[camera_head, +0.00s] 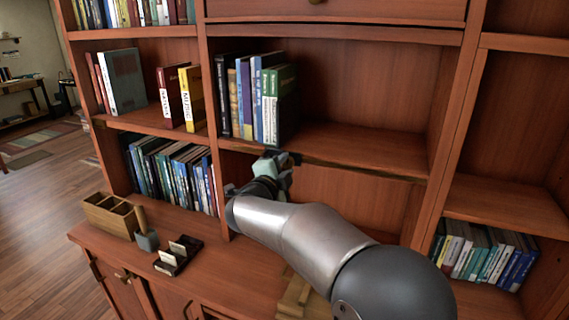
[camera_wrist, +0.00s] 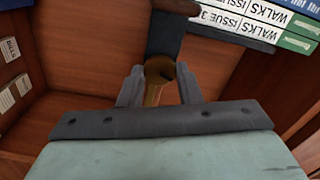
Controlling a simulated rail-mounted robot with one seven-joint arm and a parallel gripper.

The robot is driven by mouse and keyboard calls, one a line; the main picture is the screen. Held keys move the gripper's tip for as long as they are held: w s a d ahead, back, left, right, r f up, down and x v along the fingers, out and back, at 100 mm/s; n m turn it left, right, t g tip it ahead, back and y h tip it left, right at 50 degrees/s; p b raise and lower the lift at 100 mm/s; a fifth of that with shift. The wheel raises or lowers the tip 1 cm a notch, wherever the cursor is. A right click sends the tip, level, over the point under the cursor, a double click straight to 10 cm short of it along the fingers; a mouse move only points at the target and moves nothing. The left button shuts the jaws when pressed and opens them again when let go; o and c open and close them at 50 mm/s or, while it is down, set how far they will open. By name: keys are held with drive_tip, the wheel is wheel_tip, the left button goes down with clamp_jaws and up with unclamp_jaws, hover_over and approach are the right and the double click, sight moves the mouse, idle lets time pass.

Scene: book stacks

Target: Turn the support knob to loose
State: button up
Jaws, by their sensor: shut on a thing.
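The support knob (camera_wrist: 153,94) is a small brass-coloured round piece in the wrist view, below a dark support (camera_wrist: 166,36). My gripper (camera_wrist: 160,72) has one finger on each side of the knob and is shut on it. In the head view my gripper (camera_head: 279,168) is at the front edge of the middle shelf, below the upright books. The knob is hidden there behind my gripper and arm. I cannot tell from the pictures which way the knob is set.
A row of upright books (camera_head: 262,100) stands on the shelf (camera_head: 350,146) just above my gripper, with bare shelf to their right. A wooden divided box (camera_head: 108,216), a dark card holder (camera_head: 178,257) and a grey cup (camera_head: 147,241) stand on the counter (camera_head: 222,268) at left.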

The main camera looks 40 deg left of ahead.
drive_tip(key=shift+n, duration=0.6)
drive_tip(key=o, duration=1)
drive_tip(key=b+v, duration=0.4)
drive_tip(key=v, duration=1.3)
drive_tip(key=shift+s+d, duration=0.1)
drive_tip(key=shift+s, duration=0.15)
